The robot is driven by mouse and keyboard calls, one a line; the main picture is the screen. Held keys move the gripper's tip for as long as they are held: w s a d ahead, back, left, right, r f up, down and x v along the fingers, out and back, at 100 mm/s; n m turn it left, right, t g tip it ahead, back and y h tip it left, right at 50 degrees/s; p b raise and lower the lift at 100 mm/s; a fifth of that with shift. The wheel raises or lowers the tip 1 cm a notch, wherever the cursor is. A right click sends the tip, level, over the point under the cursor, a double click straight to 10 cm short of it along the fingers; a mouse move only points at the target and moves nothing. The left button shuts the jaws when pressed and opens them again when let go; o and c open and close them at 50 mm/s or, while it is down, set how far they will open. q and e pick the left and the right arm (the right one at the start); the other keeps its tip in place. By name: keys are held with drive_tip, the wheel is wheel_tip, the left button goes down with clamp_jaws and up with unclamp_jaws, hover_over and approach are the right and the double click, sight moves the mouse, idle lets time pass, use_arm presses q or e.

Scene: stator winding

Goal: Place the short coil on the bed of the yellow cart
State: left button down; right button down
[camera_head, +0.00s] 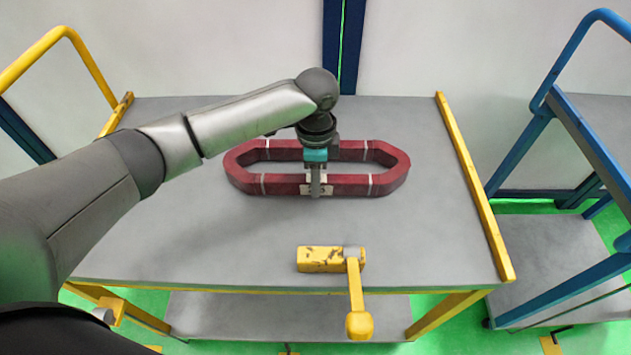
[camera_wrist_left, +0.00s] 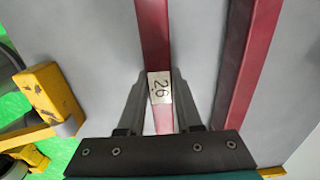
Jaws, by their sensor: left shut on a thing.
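The short coil (camera_head: 345,185) is a dark red, elongated ring with pale bands, lying flat on or just above the grey bed of the yellow cart (camera_head: 210,235); I cannot tell whether it touches. My left gripper (camera_head: 315,187) points down at the coil's near long side and is shut on it. In the left wrist view, the fingers (camera_wrist_left: 160,100) stand on both sides of the red bar (camera_wrist_left: 154,30), around a pale label reading 26 (camera_wrist_left: 160,88). The coil's far side (camera_wrist_left: 245,70) runs parallel to it. My right gripper is not in view.
A yellow latch with a handle (camera_head: 358,300) sits at the bed's front edge. Yellow rails (camera_head: 475,190) edge the cart, with a yellow push bar (camera_head: 60,40) at the left. A blue cart (camera_head: 570,130) stands at the right. The bed is clear around the coil.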

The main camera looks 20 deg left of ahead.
use_arm(q)
drive_tip(key=shift+w, duration=0.1)
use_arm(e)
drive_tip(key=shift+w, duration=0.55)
use_arm(q)
drive_tip(key=shift+f, duration=0.15)
drive_tip(key=c, duration=0.9)
unclamp_jaws()
drive_tip(key=shift+f, duration=0.1)
drive_tip(key=shift+c, duration=0.2)
drive_tip(key=o, duration=0.4)
drive_tip(key=shift+c, duration=0.2)
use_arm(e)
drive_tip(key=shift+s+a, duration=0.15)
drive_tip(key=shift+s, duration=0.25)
